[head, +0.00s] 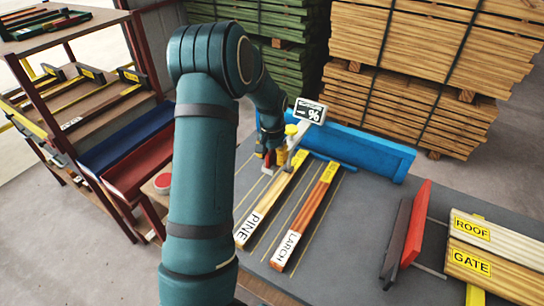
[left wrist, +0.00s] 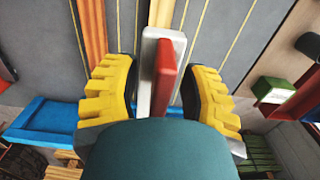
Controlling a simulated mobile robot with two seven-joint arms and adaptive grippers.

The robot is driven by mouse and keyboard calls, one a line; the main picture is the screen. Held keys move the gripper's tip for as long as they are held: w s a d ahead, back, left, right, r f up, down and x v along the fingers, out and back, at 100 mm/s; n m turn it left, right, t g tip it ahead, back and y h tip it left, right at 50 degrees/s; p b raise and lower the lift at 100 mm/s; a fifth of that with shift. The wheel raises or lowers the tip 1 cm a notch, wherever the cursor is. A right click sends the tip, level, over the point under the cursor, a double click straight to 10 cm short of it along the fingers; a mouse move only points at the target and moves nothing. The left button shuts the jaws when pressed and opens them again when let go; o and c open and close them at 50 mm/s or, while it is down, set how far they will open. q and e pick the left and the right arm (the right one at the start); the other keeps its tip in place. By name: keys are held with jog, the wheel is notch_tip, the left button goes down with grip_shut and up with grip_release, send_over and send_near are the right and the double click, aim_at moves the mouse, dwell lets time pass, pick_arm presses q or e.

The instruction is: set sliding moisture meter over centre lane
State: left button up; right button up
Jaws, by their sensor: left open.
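The moisture meter shows in the head view as a display (head: 310,111) reading "- %" on a pale bracket with a yellow knob. It stands near the far ends of the PINE board (head: 262,208) and the LARCH board (head: 305,215), closer to the PINE one. In the left wrist view its pale block and red grip (left wrist: 165,80) stand between my fingers. My left gripper (head: 270,150) is open around the grip; in the wrist view (left wrist: 160,95) gaps show on both sides. Yellow lines mark lanes on the grey table (head: 345,255). My right gripper is not in view.
A blue fence (head: 365,148) runs behind the boards. A red plate (head: 417,222) and ROOF (head: 472,229) and GATE (head: 472,262) boards lie to the right. Blue and red troughs and a rack (head: 60,40) stand left. Timber stacks (head: 420,80) rise behind.

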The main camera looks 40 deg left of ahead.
pick_arm(q)
notch_tip(320, 180, up, 12)
jog(key=shift+f, duration=0.1)
dwell(0.4)
dwell(0.5)
